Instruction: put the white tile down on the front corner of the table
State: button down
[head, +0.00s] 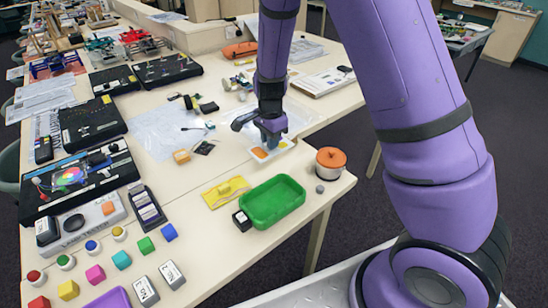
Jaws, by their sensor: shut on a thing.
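My gripper (269,138) is over the middle of the table (228,245), left of the orange pot. It points down and is shut on the white tile (279,150), a flat pale piece with orange and yellow patches showing on or beside it. The fingers hide part of the tile, and I cannot tell whether it touches the table top.
Black cases (92,123) and coloured cubes crowd the left.

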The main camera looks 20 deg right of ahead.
aim_at(271, 165)
jog(key=shift+f, duration=3.35)
jog(key=shift+f, duration=0.1)
jog(key=c, duration=1.1)
grip_release()
